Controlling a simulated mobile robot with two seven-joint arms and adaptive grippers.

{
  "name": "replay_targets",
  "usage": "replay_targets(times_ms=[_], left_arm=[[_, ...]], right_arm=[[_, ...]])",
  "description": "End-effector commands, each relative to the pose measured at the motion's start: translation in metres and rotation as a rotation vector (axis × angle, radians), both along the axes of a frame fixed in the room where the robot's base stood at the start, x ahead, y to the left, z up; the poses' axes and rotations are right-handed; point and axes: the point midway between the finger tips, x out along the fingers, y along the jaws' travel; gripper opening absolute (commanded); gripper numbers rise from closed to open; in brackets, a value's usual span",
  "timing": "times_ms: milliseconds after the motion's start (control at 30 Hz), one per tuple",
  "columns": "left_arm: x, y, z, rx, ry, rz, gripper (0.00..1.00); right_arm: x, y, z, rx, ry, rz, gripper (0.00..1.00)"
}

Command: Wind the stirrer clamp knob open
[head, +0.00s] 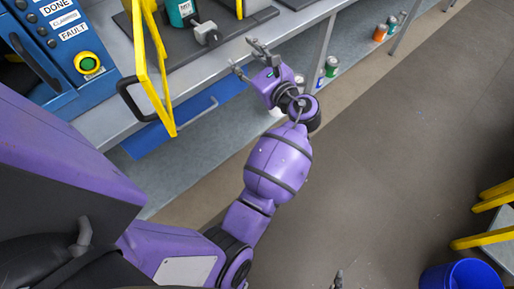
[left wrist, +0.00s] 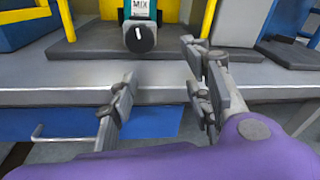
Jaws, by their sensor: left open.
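The clamp knob (head: 207,34) sticks out from the front of the teal container labelled MIX (head: 181,12). In the left wrist view the knob (left wrist: 140,38) is a round dark disc with a white, nearly upright mark. My left gripper (head: 243,56) is open and empty, just beyond the table's front edge, to the right of the knob and apart from it. In the left wrist view its fingers (left wrist: 160,92) are spread wide, below the knob. A small grey tip (head: 337,281) at the bottom edge may belong to my right gripper; the rest is hidden.
A yellow frame (head: 157,75) stands left of the container, near the bench (head: 222,62) edge. A blue control panel (head: 75,45) with a green button is at the far left. Cans (head: 380,33) sit on the low shelf. A blue bin (head: 460,275) is bottom right; the floor between is clear.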

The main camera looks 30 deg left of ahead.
Motion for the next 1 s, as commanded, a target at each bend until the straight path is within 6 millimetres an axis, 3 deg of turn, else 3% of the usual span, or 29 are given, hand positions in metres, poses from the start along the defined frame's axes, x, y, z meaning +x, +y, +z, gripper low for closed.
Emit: replay_targets(times_ms=[200,400,667,1000], left_arm=[[0.021,-0.019,-0.026,-0.313,-0.269,-0.119,0.46],[0.027,-0.040,-0.060,-0.651,-0.487,-0.190,0.46],[0.009,-0.061,-0.105,-1.048,-0.680,-0.193,0.46],[-0.036,-0.082,-0.152,-1.473,-0.843,-0.092,0.46]], right_arm=[[0.001,0.000,0.001,0.000,-0.002,0.000,0.48],[0.002,0.000,0.002,0.000,-0.004,0.000,0.48],[0.003,0.000,0.005,0.000,-0.007,0.000,0.48],[0.005,0.000,0.008,0.000,-0.012,0.000,0.48]])
